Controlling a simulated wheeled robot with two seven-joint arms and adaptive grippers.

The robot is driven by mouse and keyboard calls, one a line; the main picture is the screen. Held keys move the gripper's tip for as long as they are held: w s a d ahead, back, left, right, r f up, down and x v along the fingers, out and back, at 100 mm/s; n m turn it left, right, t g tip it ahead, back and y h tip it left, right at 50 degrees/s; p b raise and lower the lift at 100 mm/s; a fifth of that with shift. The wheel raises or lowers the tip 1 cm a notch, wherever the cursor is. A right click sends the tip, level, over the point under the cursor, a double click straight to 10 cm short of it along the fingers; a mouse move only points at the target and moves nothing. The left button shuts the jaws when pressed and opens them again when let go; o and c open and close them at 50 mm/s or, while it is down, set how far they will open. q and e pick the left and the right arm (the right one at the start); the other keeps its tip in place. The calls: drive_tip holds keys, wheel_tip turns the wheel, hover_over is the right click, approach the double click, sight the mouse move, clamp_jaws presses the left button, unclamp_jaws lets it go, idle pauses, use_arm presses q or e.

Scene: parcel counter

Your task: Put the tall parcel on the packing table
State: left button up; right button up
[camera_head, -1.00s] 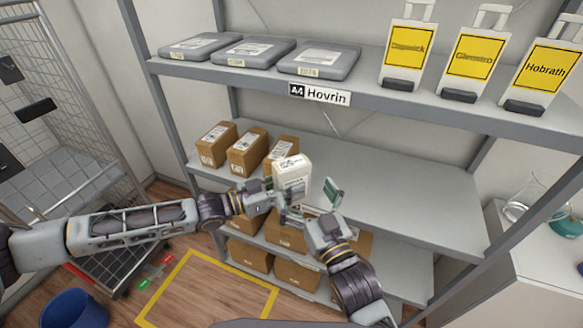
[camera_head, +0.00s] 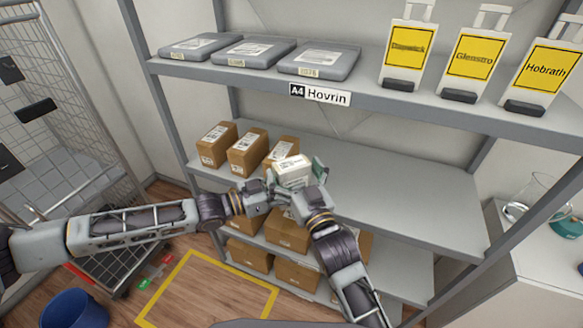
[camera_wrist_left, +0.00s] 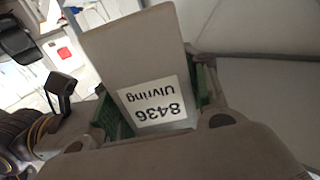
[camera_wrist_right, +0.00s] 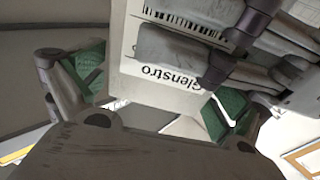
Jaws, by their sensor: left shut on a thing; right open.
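The tall parcel, a pale box with printed labels (camera_head: 293,167), is held up in front of the middle shelf. My left gripper (camera_head: 280,192) is shut on it. In the left wrist view the parcel (camera_wrist_left: 135,60) sits between the green finger pads, with a label reading 8436 Ulvring upside down. My right gripper (camera_head: 307,180) is open beside the parcel, its fingers close around it. In the right wrist view the parcel (camera_wrist_right: 125,70) shows a Glenstro label, partly hidden by my left gripper. I cannot tell whether the right fingers touch it. No packing table can be made out with certainty.
Brown boxes (camera_head: 247,151) stand on the middle shelf (camera_head: 400,190), bare on its right. More boxes stand below. Flat grey cases (camera_head: 318,60) and yellow-labelled signs (camera_head: 475,57) are above. A white counter (camera_head: 545,265) with glassware is at right, a wire cage (camera_head: 75,90) at left.

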drive_tip(key=shift+w+a+r, duration=0.1)
drive_tip(key=shift+w+a, duration=0.1)
drive_tip(key=shift+w, duration=0.25)
drive_tip(key=c, duration=1)
use_arm(q)
drive_tip(key=o, duration=1.3)
use_arm(e)
drive_tip(key=shift+c, duration=0.9)
use_arm(q)
drive_tip(key=shift+a, duration=0.1)
drive_tip(key=v, duration=1.1)
drive_tip(key=shift+s+a, duration=0.2)
drive_tip(key=shift+a, duration=0.15)
